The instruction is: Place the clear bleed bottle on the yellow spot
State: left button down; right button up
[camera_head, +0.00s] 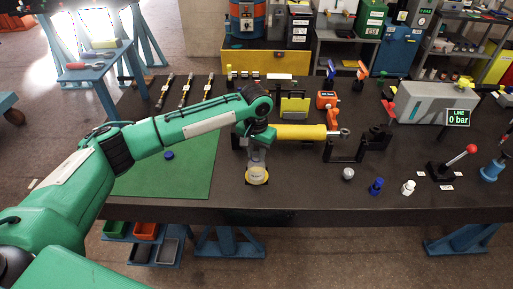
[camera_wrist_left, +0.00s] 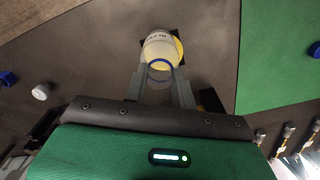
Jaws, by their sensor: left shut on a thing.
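The clear bleed bottle (camera_head: 257,157) is upright below my left gripper, near the front edge of the table. My left gripper (camera_wrist_left: 160,84) is shut on the bottle, which shows between its fingers in the left wrist view (camera_wrist_left: 160,51). The yellow spot (camera_head: 257,177) is directly under the bottle. In the left wrist view only a sliver of the yellow spot (camera_wrist_left: 179,46) shows beside the bottle, on a dark square. I cannot tell whether the bottle's base touches the spot. My right gripper is not in view.
A green mat (camera_head: 190,180) with a blue cap (camera_head: 169,155) lies to the left. A yellow cylinder (camera_head: 300,132) on black stands is just behind.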

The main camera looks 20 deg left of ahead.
pick_arm(q)
jog(key=w, duration=0.1)
jog(key=w+p, duration=0.1)
jog(key=shift+w+a+f, duration=0.3)
jog(key=shift+a+f, duration=0.05)
jog(key=shift+f, duration=0.45)
jog(key=c, duration=1.1)
grip_release()
jog(key=shift+f, duration=0.1)
jog(key=shift+c, duration=0.2)
notch_tip(320, 180, up, 12)
jog(key=b, duration=0.3)
jog(key=shift+f, duration=0.2)
jog(key=shift+r, duration=0.35)
